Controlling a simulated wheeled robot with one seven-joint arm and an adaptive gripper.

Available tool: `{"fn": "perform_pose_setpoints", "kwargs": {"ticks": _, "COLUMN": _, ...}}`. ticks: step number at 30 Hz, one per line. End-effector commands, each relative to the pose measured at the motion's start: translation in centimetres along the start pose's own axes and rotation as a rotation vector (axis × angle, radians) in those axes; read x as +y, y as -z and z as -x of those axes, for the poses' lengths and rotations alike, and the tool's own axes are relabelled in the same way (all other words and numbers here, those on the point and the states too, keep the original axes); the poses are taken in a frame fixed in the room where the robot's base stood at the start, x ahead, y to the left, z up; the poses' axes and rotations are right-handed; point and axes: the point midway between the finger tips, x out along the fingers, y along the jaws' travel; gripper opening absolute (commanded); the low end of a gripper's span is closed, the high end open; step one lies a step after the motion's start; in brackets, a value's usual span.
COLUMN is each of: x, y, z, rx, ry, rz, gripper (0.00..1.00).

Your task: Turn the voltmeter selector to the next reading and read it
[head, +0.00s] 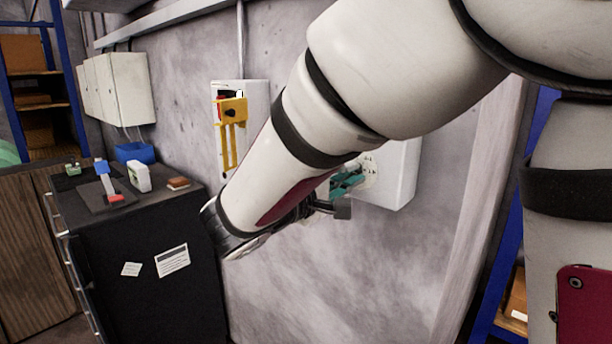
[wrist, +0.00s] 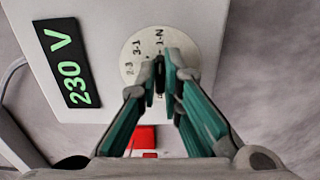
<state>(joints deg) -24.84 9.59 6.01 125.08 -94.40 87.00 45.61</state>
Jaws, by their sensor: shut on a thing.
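The voltmeter display (wrist: 62,62) is a black plate reading "230 V" in green, seen tilted in the wrist view. In the head view my gripper (head: 345,183) is at the front of the white wall box (head: 402,175), partly behind my arm.
A yellow device (head: 229,110) hangs on a white panel on the wall to the left. A dark cabinet (head: 150,260) with small items and a blue bin (head: 134,152) on top stands below. A red part (wrist: 143,138) shows between the fingers in the wrist view.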

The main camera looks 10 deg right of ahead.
Motion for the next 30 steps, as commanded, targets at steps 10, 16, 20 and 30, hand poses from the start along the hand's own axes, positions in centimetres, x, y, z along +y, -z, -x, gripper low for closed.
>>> {"fn": "perform_pose_setpoints", "kwargs": {"ticks": 10, "x": -0.1, "y": 0.0, "z": 0.0, "rx": 0.0, "ry": 0.003, "rz": 0.002, "gripper": 0.28}}
{"fn": "perform_pose_setpoints", "kwargs": {"ticks": 16, "x": -0.1, "y": 0.0, "z": 0.0, "rx": 0.0, "ry": 0.001, "rz": 0.001, "gripper": 0.28}}
{"fn": "perform_pose_setpoints", "kwargs": {"ticks": 20, "x": -0.1, "y": 0.1, "z": 0.6, "rx": 0.003, "ry": 0.001, "rz": 0.001, "gripper": 0.28}}
{"fn": "perform_pose_setpoints", "kwargs": {"ticks": 30, "x": -0.1, "y": 0.1, "z": 6.8, "rx": 0.006, "ry": 0.001, "rz": 0.002, "gripper": 0.28}}
